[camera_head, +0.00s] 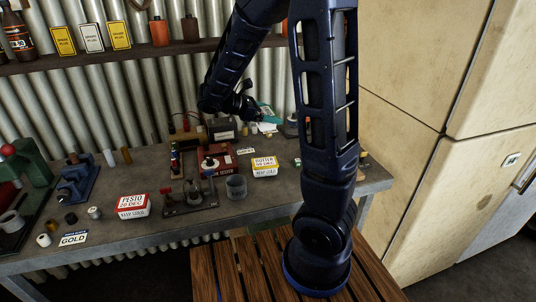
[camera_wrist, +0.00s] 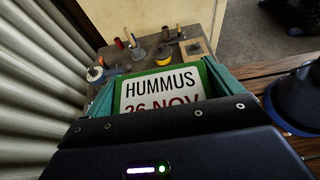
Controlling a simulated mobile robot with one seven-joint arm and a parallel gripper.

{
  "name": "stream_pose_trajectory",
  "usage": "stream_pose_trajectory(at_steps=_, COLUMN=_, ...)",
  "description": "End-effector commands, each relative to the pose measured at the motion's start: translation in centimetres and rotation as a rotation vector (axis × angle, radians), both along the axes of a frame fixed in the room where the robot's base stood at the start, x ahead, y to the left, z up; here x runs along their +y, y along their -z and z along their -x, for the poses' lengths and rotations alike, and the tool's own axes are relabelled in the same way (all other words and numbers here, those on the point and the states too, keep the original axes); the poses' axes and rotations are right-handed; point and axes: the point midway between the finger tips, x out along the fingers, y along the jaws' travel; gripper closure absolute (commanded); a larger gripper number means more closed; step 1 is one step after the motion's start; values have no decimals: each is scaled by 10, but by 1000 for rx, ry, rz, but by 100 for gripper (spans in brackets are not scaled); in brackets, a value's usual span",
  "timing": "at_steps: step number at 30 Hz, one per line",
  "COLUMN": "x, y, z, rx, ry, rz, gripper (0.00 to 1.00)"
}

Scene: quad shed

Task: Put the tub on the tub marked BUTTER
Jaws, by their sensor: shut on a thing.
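My gripper (camera_wrist: 165,98) is shut on a tub with a green rim and a white label reading HUMMUS and 26 NOV (camera_wrist: 160,88). In the head view my gripper (camera_head: 266,116) is above the back of the bench, and the held tub (camera_head: 268,127) shows only in part beside the fingers. The tub marked BUTTER (camera_head: 264,167), white with a yellow edge, sits on the bench in front of and below my gripper, with nothing on its lid. The wrist view does not show the BUTTER tub.
A red-edged PESTO tub (camera_head: 132,206) stands at the bench's front left. A clear grey cup (camera_head: 236,187) and a metal fixture (camera_head: 189,200) stand left of the BUTTER tub. A red device (camera_head: 217,160) is behind them. A shelf (camera_head: 110,55) runs above the bench's back.

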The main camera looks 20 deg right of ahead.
Motion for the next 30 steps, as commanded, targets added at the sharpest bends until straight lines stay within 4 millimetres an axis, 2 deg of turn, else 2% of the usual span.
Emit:
stream_pose_trajectory(at_steps=1, x=0, y=12, z=0, rx=4, ry=-1, rz=4, gripper=40)
stream_pose_trajectory(at_steps=6, x=0, y=46, z=0, rx=3, ry=0, rz=4, gripper=40)
stream_pose_trajectory(at_steps=15, x=0, y=98, z=0, rx=3, ry=0, rz=2, gripper=40)
stream_pose_trajectory(at_steps=19, x=0, y=112, z=0, rx=1, ry=0, rz=1, gripper=40)
stream_pose_trajectory(at_steps=30, x=0, y=132, z=0, rx=1, ry=0, rz=1, gripper=40)
